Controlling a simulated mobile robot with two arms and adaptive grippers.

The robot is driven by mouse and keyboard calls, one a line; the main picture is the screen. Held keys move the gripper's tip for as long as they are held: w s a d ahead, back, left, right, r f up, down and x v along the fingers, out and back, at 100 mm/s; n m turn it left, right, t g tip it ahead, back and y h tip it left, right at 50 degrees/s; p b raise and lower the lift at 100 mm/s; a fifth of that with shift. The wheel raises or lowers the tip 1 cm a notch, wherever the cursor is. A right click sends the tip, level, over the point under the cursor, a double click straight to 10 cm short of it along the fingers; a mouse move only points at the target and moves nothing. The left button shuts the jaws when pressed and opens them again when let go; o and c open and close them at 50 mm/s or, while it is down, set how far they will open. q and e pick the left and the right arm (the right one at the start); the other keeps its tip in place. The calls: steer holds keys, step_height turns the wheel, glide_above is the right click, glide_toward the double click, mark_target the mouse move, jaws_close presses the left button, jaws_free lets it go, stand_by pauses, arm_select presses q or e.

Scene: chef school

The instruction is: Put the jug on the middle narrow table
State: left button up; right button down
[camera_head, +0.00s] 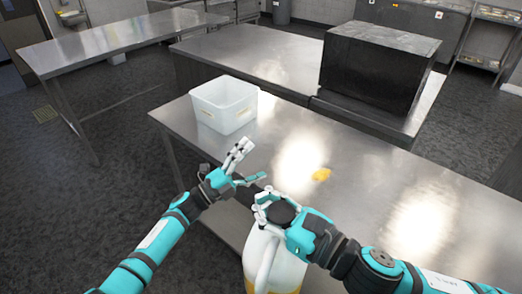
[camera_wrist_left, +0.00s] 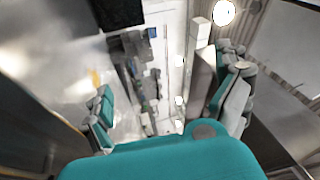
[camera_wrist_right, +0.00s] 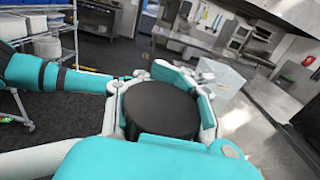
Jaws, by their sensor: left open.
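The jug (camera_head: 264,256) is white with a handle, a dark lid and a yellow band low down; its base is cut off by the frame. My right gripper (camera_head: 270,205) is shut around the jug's dark lid, which also shows between the fingers in the right wrist view (camera_wrist_right: 162,108). The jug hangs at the near side of the closest steel table (camera_head: 345,180). My left gripper (camera_head: 248,164) is open and empty, over that table's near edge, left of the jug. Which table is the middle narrow one is not clear.
A black box (camera_head: 376,65) sits on the table behind (camera_head: 250,55). Another table (camera_head: 120,37) stands at left.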

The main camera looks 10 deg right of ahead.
arm_select(q)
steer(key=s+d+r+m+g+h, duration=0.2)
steer(key=s+d+r+m+g, duration=0.2)
steer(key=r+m+g, duration=0.45)
steer(key=m+g+y, duration=0.6)
steer(key=m+y, duration=1.2)
steer(key=m, duration=0.4)
glide_toward(280, 204)
steer(key=shift+t, duration=0.25)
steer(key=x, duration=1.2)
steer(key=shift+s+f, duration=0.1)
steer(key=shift+s, duration=0.2)
steer(key=c, duration=1.6)
steer(key=o, duration=1.6)
